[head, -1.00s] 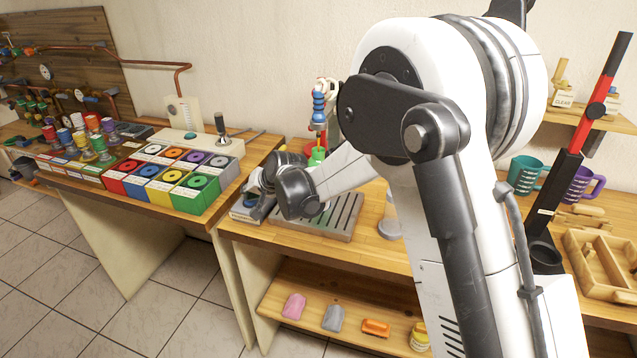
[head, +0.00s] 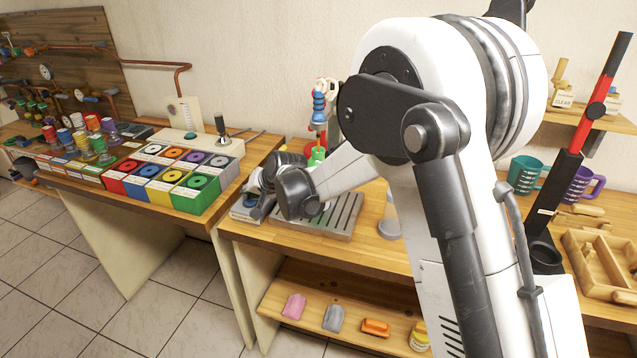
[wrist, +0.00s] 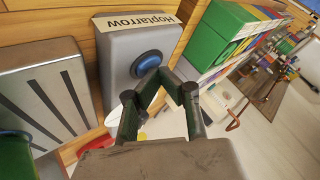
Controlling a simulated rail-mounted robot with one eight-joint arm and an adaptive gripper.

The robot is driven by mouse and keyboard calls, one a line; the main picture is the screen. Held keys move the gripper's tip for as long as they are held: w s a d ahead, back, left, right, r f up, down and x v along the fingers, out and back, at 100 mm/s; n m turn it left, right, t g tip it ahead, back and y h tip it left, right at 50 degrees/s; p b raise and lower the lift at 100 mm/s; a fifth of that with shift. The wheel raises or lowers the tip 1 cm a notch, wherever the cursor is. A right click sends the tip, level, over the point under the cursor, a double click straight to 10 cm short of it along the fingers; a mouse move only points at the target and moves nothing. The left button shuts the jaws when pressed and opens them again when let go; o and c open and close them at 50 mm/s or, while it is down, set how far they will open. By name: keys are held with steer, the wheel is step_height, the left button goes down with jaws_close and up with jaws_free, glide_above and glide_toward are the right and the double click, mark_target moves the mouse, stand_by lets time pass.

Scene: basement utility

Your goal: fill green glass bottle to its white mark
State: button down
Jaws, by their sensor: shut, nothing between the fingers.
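In the wrist view my gripper (wrist: 158,74) is shut and empty. Its fingertips are at the blue round button (wrist: 148,64) on a grey box labelled "Hoptarrow" (wrist: 118,60); I cannot tell whether they press it. A green object that looks like the bottle (wrist: 14,158) is cut off at the lower left of the wrist view. In the head view a green bottle top (head: 317,155) shows below the dispenser (head: 319,105) with its blue and red parts. The bottle's body, white mark and fill level are hidden by my arm.
A slotted metal drip tray (head: 335,222) lies beside the box on the wooden bench. Colored boxes (head: 195,195) stand on the neighboring bench at left. Teal (head: 525,175) and purple mugs and a wooden tray (head: 590,280) are at right.

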steer(key=shift+r, duration=0.1)
stand_by(0.5)
steer(key=shift+r, duration=0.8)
steer(key=shift+r+p, duration=1.25)
steer(key=shift+r, duration=1.25)
